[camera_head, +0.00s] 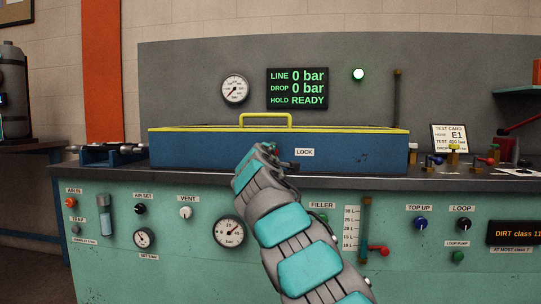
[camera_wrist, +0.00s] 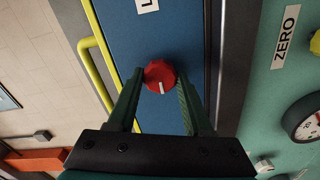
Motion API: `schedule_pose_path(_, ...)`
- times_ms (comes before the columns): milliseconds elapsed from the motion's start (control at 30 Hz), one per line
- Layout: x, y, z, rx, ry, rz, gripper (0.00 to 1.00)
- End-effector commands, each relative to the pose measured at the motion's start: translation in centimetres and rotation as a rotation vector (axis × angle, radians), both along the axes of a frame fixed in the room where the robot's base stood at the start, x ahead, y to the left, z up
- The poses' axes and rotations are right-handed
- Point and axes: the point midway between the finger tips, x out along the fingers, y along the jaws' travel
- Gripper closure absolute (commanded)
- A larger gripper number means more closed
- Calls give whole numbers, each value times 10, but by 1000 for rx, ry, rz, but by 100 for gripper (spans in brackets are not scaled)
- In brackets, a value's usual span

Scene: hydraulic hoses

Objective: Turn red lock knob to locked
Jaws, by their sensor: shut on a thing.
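The red lock knob (camera_wrist: 160,75) sits on the blue front of the box, with a white mark on its face. In the wrist view it is between my gripper's two green fingers (camera_wrist: 159,82), and my gripper is shut on it. In the head view my arm reaches up to the box front beside the LOCK label (camera_head: 304,152), and my gripper (camera_head: 272,150) and the knob are mostly hidden behind my wrist. The blue box (camera_head: 200,150) has a closed lid with a yellow handle (camera_head: 265,118).
The display (camera_head: 297,88) reads 0 bar, 0 bar and READY, with a green lamp (camera_head: 358,74) lit beside it. Below, the teal panel (camera_head: 180,265) carries a VENT knob (camera_head: 185,213), gauges and other knobs. A test card (camera_head: 449,138) stands at the right.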

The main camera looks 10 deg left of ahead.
Motion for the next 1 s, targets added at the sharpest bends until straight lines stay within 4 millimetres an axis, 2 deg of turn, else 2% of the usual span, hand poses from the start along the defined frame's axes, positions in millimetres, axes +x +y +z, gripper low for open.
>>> schedule_pose_path(133, 1, 0, -2, 1, 3, -1, 100)
schedule_pose_path(167, 1, 0, -2, 1, 3, -1, 47)
schedule_pose_path(400, 0, 0, -1, 0, 1, -1, 20)
schedule_pose_path(767, -2, 0, 0, -2, 0, 0, 19)
schedule_pose_path(1000, -16, 2, 0, -3, 0, 2, 19)
